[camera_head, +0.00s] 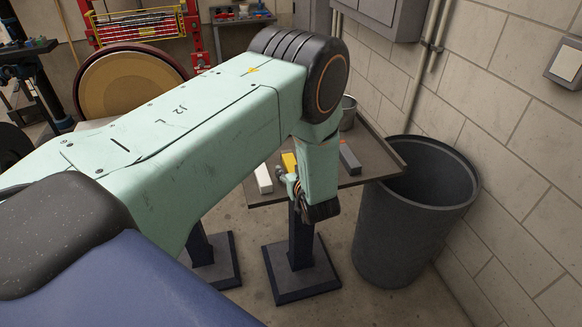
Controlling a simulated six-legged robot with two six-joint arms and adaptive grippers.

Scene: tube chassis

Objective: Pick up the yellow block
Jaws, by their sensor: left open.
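The yellow block (289,161) lies on a small dark table (376,163), partly hidden behind my left arm. My left gripper (284,179) shows small beside the forearm, just in front of the yellow block in the picture. It is open, with nothing seen between its fingers; I cannot tell whether it touches the block. A white block (263,178) lies to the left of the yellow one. A dark grey block (349,157) with a red end lies to the right, past my forearm. My right gripper is not in view.
A large grey bin (414,220) stands close to the table's right edge, by the block wall (520,150). A metal bucket (348,112) is behind my arm's elbow. A round disc (130,88) and a red rack (140,22) stand at the back left.

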